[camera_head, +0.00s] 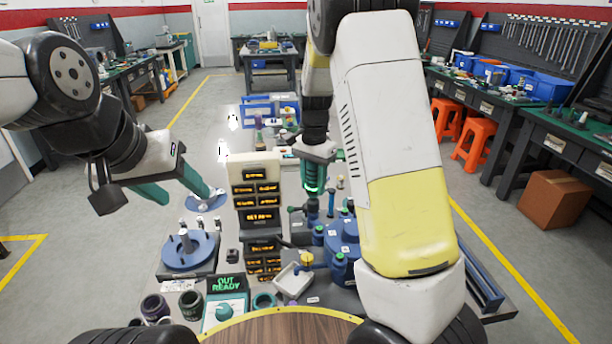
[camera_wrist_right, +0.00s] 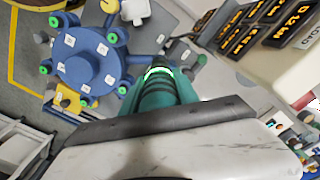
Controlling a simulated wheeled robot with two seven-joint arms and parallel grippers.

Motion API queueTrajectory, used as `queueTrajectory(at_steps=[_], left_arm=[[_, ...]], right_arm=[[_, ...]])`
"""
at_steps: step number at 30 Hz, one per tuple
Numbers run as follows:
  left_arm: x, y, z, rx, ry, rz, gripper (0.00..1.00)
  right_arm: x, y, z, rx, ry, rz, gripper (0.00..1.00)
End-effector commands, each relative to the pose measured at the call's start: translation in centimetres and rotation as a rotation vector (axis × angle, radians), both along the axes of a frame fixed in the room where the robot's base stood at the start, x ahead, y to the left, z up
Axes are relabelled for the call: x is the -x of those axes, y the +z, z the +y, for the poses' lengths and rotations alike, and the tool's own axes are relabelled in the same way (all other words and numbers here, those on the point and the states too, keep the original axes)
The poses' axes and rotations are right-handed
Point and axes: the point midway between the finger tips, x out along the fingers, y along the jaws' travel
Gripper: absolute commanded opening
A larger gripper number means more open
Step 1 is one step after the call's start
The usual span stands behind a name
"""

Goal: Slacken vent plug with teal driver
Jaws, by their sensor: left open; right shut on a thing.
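My right gripper (camera_head: 315,180) points down, shut on the teal driver (camera_head: 313,187). The driver has a lit green ring and a dark lower end and hangs over the bench. In the right wrist view the driver (camera_wrist_right: 162,88) points away from the fingers, its tip beside the blue round fixture (camera_wrist_right: 88,62). That fixture (camera_head: 342,231) carries several green-ringed plugs; I cannot tell which one is the vent plug. Whether the driver tip touches anything is unclear.
A display tower (camera_head: 256,185) with amber text stands left of the driver. A blue disc stand (camera_head: 188,250) is at the bench's left. A green-lit "OUT READY" box (camera_head: 226,285), a white tray (camera_head: 292,280) and dark cups (camera_head: 190,304) are in front.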

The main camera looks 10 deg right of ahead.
Motion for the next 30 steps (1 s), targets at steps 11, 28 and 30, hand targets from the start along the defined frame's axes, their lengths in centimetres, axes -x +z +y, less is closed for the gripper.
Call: queueTrajectory(at_steps=[11,28,30], left_arm=[[0.0,0.0,0.0,0.000,0.000,0.000,0.55],[0.0,0.0,0.0,0.000,0.000,0.000,0.55],[0.0,0.0,0.0,0.000,0.000,0.000,0.55]], right_arm=[[0.0,1.5,0.0,0.001,0.000,0.001,0.00],[-0.1,5.0,0.0,0.000,0.000,-0.001,0.00],[-0.1,5.4,0.0,0.000,0.000,-0.001,0.00]])
